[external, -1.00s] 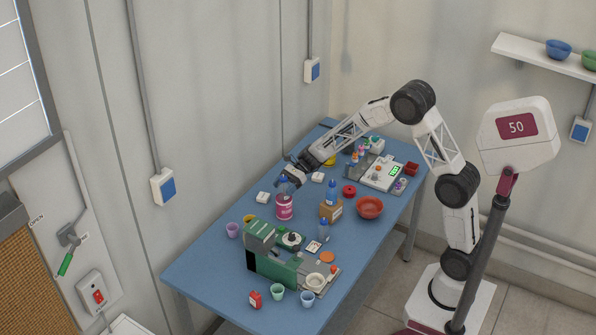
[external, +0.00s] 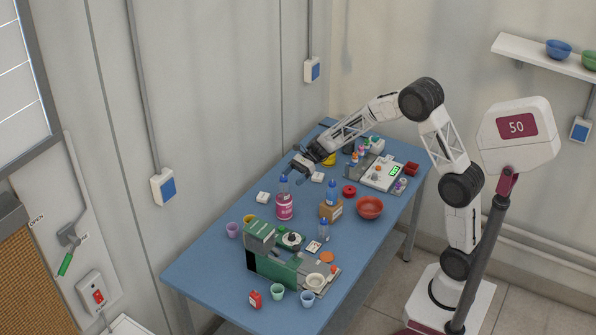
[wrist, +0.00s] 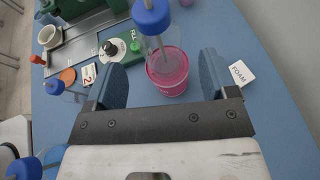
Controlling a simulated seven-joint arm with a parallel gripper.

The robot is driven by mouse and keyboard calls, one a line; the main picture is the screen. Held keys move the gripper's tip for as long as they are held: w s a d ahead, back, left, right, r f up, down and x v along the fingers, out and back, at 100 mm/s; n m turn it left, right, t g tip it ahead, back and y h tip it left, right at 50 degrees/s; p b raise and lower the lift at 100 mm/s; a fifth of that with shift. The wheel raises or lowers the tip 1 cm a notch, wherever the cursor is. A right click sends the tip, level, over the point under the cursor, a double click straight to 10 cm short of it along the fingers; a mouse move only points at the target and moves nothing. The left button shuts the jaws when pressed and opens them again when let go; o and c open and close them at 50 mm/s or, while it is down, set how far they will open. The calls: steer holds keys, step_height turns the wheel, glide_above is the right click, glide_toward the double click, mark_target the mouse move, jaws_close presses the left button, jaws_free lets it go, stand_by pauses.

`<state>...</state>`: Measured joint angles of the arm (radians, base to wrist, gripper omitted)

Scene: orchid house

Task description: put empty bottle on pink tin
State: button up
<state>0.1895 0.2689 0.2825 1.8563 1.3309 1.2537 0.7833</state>
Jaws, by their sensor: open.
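The pink tin (external: 284,210) stands on the blue table left of the middle. The empty bottle (external: 283,187), clear with a blue cap, stands upright on top of the tin. In the wrist view the bottle's blue cap (wrist: 151,15) and clear body show above the pink tin (wrist: 169,80). My gripper (external: 299,168) is open and empty, behind and above the bottle in the external view, apart from it. In the wrist view its two fingers (wrist: 160,76) are spread wide, with the tin and bottle beyond them.
A blue bottle (external: 331,192) stands on a cardboard box (external: 330,210). Another blue-capped bottle (external: 323,231) stands near a green machine (external: 272,262). A white FOAM block (wrist: 239,73) lies right of the tin in the wrist view. A red bowl (external: 369,207) is at right.

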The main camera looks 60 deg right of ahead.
steer(key=v, duration=0.6)
steer(key=shift+s, duration=0.1)
stand_by(0.6)
steer(key=s+a+r+n+g+h, duration=0.1)
steer(key=s+a+r+n+h, duration=0.15)
steer(key=s, duration=0.55)
steer(key=s+a+r+n+g+h, duration=0.15)
steer(key=s+r+n, duration=0.25)
steer(key=s, duration=0.4)
steer(key=s+a+r+n+h, duration=0.2)
steer(key=s+r+n, duration=0.15)
steer(key=s, duration=0.45)
steer(key=s+d+n+t+h, duration=0.2)
steer(key=s+n+h, duration=0.5)
steer(key=s, duration=1.6)
steer(key=n, duration=0.3)
steer(key=shift+s+d+n, duration=0.25)
steer(key=shift+s+n, duration=0.05)
steer(key=shift+s, duration=0.1)
